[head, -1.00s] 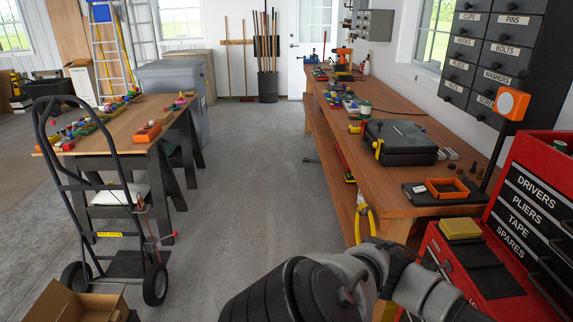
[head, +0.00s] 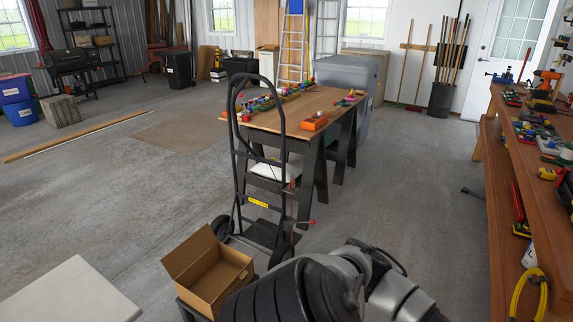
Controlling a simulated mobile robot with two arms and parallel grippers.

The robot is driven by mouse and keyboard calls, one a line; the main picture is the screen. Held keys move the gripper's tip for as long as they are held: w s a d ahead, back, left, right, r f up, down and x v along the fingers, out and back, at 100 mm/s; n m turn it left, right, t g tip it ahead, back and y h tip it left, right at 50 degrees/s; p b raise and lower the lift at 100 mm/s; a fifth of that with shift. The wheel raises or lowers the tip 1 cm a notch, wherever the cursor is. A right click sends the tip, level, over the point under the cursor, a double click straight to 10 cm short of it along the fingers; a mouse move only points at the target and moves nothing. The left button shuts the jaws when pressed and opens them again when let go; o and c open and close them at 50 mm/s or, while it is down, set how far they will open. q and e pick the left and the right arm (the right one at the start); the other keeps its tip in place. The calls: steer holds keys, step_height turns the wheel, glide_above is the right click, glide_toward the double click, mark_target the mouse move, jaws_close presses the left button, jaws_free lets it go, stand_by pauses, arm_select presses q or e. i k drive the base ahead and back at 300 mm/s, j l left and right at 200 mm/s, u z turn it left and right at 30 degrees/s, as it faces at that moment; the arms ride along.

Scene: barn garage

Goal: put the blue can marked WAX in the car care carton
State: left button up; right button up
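An open, empty-looking cardboard carton (head: 208,282) stands at the bottom, left of centre, on a dark support, its flaps raised. No marking can be read on it, so I cannot tell whether it is the car care carton. I cannot make out a blue can marked WAX anywhere. One of my arms crosses the bottom centre and partly covers the carton's right side. Neither gripper shows.
A black hand truck (head: 258,165) stands behind the carton, before a wooden table (head: 285,116) with small colourful items. A long workbench (head: 510,140) lies right. A pale tabletop corner (head: 72,296) is bottom left. Concrete floor is open at left, with a plank (head: 80,137).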

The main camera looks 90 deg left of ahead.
mark_target(228, 277)
steer(key=j+u, duration=0.25)
steer(key=u, duration=0.25)
steer(key=j+u, duration=0.25)
steer(key=u, duration=0.25)
steer(key=i+j+u, duration=0.1)
steer(key=u, duration=0.4)
steer(key=i+j+u, duration=0.1)
steer(key=j+u, duration=0.2)
steer(key=u, duration=0.15)
